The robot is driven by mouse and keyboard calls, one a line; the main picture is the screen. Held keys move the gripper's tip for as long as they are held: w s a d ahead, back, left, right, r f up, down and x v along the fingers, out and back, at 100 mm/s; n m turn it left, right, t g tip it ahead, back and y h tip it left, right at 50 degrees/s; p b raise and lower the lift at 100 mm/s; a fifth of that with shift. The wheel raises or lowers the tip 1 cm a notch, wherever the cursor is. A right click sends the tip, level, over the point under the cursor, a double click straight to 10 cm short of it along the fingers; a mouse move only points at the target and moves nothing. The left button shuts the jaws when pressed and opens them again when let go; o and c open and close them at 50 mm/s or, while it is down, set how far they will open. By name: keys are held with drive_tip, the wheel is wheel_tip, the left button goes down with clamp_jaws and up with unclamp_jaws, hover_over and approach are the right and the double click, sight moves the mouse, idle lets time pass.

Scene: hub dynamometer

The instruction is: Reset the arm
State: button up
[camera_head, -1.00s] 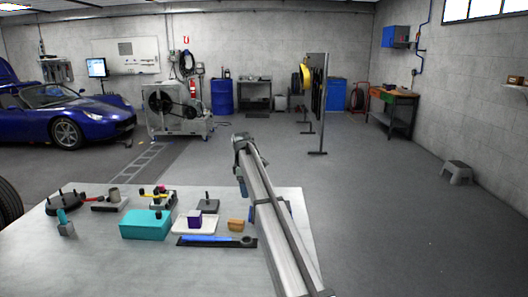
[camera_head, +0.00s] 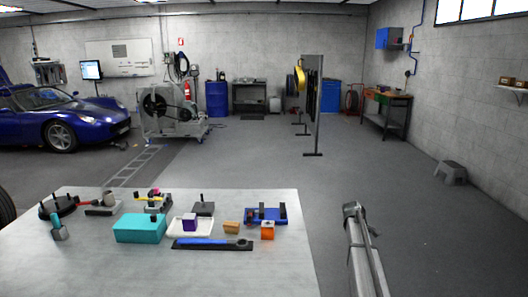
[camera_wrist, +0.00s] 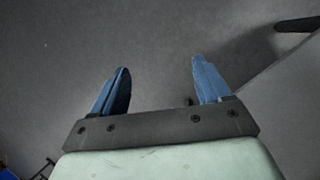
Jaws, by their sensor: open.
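My arm (camera_head: 365,258) shows in the head view to the right of the workbench table (camera_head: 285,277), over the floor and clear of the table's right edge. My gripper (camera_wrist: 157,85) shows in the wrist view with two blue fingers spread apart and nothing between them. Grey floor lies below the fingers. In the head view the fingertips cannot be made out.
Floor right of the table is free up to a grey step stool (camera_head: 451,172).

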drive_tip(key=s+d+f+m+g, duration=0.25)
drive_tip(key=s+f, duration=0.55)
drive_tip(key=s, duration=0.4)
drive_tip(key=s+d+f+m+g, duration=0.2)
drive_tip(key=s+d+f, duration=0.1)
drive_tip(key=s+f, duration=0.65)
drive_tip(key=s+d+f+m+g, duration=0.25)
drive_tip(key=s+f, duration=0.35)
drive_tip(key=s, duration=0.8)
drive_tip(key=s+a+f+m+y, duration=0.1)
drive_tip(key=s+a+f, duration=0.2)
drive_tip(key=s+a, duration=0.6)
drive_tip(key=s+a+f+y, duration=0.1)
drive_tip(key=s+a+f, duration=0.3)
drive_tip(key=s+a, duration=0.5)
drive_tip(key=s+a+f+m+y, duration=0.1)
drive_tip(key=s+a+f+y, duration=0.1)
drive_tip(key=s+a, duration=0.7)
drive_tip(key=a+f, duration=0.1)
drive_tip(key=a, duration=0.3)
drive_tip(key=shift+s+a+f+m+t, duration=0.2)
drive_tip(key=shift+a+f+m+t, duration=0.1)
drive_tip(key=shift+a+t, duration=0.1)
